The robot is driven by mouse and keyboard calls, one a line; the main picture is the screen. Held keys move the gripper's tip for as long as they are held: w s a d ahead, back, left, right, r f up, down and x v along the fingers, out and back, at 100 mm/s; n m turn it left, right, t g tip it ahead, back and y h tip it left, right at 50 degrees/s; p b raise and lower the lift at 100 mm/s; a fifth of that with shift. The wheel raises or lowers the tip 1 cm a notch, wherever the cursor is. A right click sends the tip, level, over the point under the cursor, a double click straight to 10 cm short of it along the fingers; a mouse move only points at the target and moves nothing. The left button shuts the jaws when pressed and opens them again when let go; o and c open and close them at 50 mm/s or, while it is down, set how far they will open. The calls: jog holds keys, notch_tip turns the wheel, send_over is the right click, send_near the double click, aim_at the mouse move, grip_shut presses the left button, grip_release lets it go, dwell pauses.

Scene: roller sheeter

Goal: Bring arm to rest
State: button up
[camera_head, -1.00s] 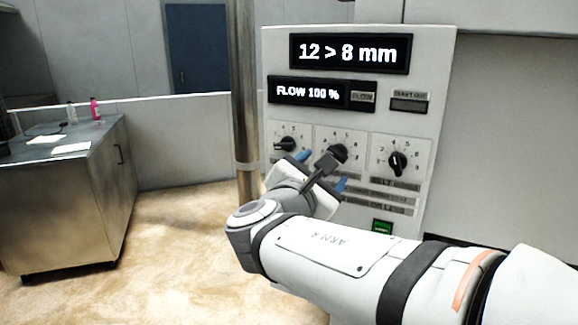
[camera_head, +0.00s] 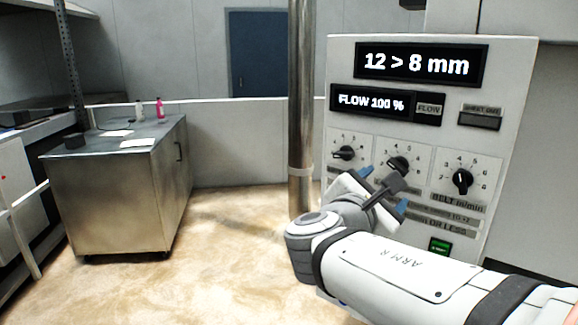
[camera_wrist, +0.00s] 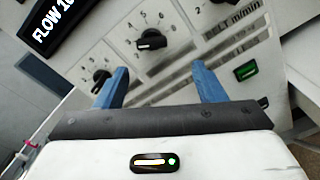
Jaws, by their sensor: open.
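My gripper (camera_head: 385,190) is in front of the control panel (camera_head: 415,118), at the height of its row of dials. In the wrist view my gripper (camera_wrist: 160,88) has its two blue fingers wide apart with nothing between them. The middle dial (camera_wrist: 151,40) shows beyond and between the fingers. The left dial (camera_wrist: 101,82) is just past the left fingertip. The right dial (camera_head: 462,181) is clear of the gripper in the head view. How far the fingertips are from the panel is hard to tell.
The panel's displays (camera_head: 417,64) read "12 > 8 mm" and "FLOW 100 %". A green button (camera_head: 439,246) is low on the panel. A metal post (camera_head: 301,120) stands left of the panel. A steel cabinet (camera_head: 120,195) is at left, with open floor (camera_head: 220,255) between.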

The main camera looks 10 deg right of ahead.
jog(key=s+d+f+m+g+y, duration=0.1)
jog(key=s+d+f+m+g, duration=0.15)
jog(key=f, duration=0.25)
jog(key=s+d+f+m+g+y, duration=0.1)
jog(key=s+f+m+g, duration=0.1)
jog(key=f+m+g, duration=0.15)
jog(key=s+a+f+m+g+y, duration=0.2)
jog(key=s+a+f+m+y, duration=0.2)
jog(key=f+m, duration=0.3)
jog(key=s+a+f+m+g+y+p, duration=0.1)
jog(key=s+a+f+m+g+y, duration=0.1)
jog(key=s+a+f+m+y, duration=0.2)
notch_tip(320, 180, down, 3)
jog(key=a+m+y, duration=0.2)
jog(key=m, duration=0.1)
jog(key=shift+r+m, duration=0.15)
jog(key=shift+m, duration=0.25)
